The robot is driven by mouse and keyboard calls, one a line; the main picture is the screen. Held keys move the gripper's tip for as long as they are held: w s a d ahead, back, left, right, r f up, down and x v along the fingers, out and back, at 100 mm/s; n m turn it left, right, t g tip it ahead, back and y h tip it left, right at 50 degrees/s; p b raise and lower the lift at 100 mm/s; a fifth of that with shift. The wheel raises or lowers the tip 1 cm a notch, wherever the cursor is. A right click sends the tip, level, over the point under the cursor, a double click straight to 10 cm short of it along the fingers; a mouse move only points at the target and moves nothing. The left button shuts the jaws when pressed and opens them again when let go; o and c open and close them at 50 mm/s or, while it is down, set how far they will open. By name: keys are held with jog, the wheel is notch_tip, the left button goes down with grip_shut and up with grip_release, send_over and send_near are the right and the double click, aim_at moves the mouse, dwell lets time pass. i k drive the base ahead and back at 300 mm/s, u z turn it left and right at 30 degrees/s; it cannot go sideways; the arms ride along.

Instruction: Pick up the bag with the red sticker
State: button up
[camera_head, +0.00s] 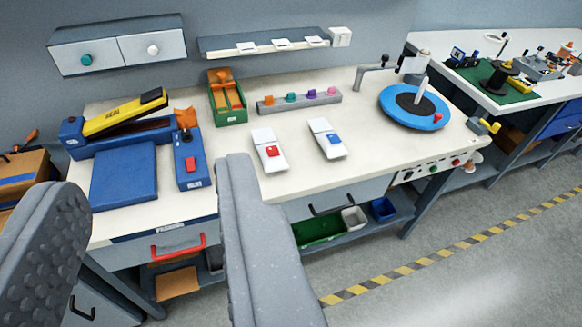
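A white bag with a red sticker (268,150) lies on the white workbench (225,207), just beyond the tip of my gripper's right finger in the picture. A second white bag with a blue sticker (327,138) lies to its right, apart from it. My gripper (150,185) is open, with its two grey fingers wide apart and nothing between them that it touches. The gripper is in front of the bench, nearer the camera than the bags.
Left of the bags are a blue device with a red button (190,160) and a blue plate (124,176). Behind are a green bin (227,97) and a rack of coloured pegs (298,101). A blue turntable (414,107) stands right. A shelf (264,42) overhangs the back.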

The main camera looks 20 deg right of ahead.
aim_at(268, 147)
jog(key=z, duration=0.45)
jog(key=k, duration=1.1)
jog(key=z, duration=0.75)
jog(key=i, duration=1)
jog(key=u, duration=0.45)
jog(key=i, duration=1.2)
jog(key=u, duration=0.9)
